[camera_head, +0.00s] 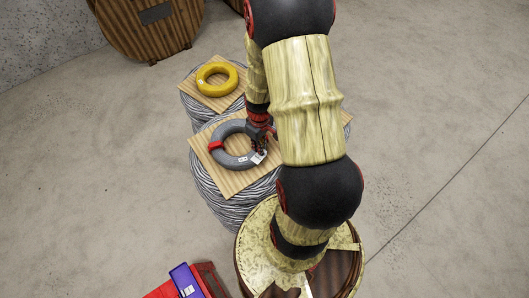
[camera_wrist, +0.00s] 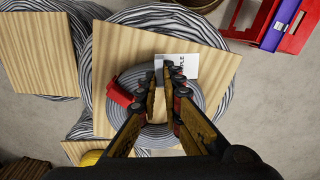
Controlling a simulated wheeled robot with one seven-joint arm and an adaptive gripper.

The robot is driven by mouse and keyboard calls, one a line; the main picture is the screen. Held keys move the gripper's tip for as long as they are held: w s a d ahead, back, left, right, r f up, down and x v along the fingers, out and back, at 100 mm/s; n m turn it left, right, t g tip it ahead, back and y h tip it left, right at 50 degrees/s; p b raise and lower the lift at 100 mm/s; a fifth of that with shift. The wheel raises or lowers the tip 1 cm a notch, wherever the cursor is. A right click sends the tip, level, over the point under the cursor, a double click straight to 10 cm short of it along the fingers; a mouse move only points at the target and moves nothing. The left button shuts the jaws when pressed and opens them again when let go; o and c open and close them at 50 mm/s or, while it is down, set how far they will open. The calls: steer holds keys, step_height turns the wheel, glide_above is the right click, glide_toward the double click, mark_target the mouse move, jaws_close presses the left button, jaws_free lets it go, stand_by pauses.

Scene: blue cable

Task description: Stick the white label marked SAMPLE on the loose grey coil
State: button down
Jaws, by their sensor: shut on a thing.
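The loose grey coil (camera_head: 222,151) lies flat on a square wooden board, with a red clip (camera_head: 216,146) on its left side and a small white tag (camera_head: 243,160) on its front. My gripper (camera_head: 262,148) is over the coil's right side, shut on the white label (camera_head: 258,158). In the wrist view my gripper (camera_wrist: 165,78) holds the label (camera_wrist: 178,65) at the coil's edge; part of its dark lettering is visible. The grey coil (camera_wrist: 199,91) lies below the fingers, which hide part of it. I cannot tell whether the label touches the coil.
The board (camera_head: 233,183) rests on a large bundle of grey cable (camera_head: 226,209). A yellow coil (camera_head: 206,84) lies on another board behind. A red container (camera_head: 205,277) with a purple item (camera_head: 183,279) stands at the front. A wooden reel (camera_head: 151,35) is at the back.

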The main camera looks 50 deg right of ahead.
steer(key=w+d, duration=0.4)
steer(key=w, duration=0.1)
steer(key=shift+w+a+f+b, duration=0.15)
steer(key=shift+f+b, duration=0.85)
steer(key=shift+f, duration=0.6)
steer(key=shift+w+d+f+b, duration=0.1)
steer(key=shift+f+b, duration=0.85)
steer(key=shift+f, duration=0.65)
steer(key=shift+s+f+b, duration=0.1)
steer(key=shift+f+b, duration=0.55)
steer(key=shift+f, duration=0.2)
steer(key=c, duration=2.3)
jaws_free()
steer(key=o, duration=0.6)
steer(key=shift+r, duration=0.1)
steer(key=shift+r+p, duration=2.3)
steer(key=shift+r, duration=1.15)
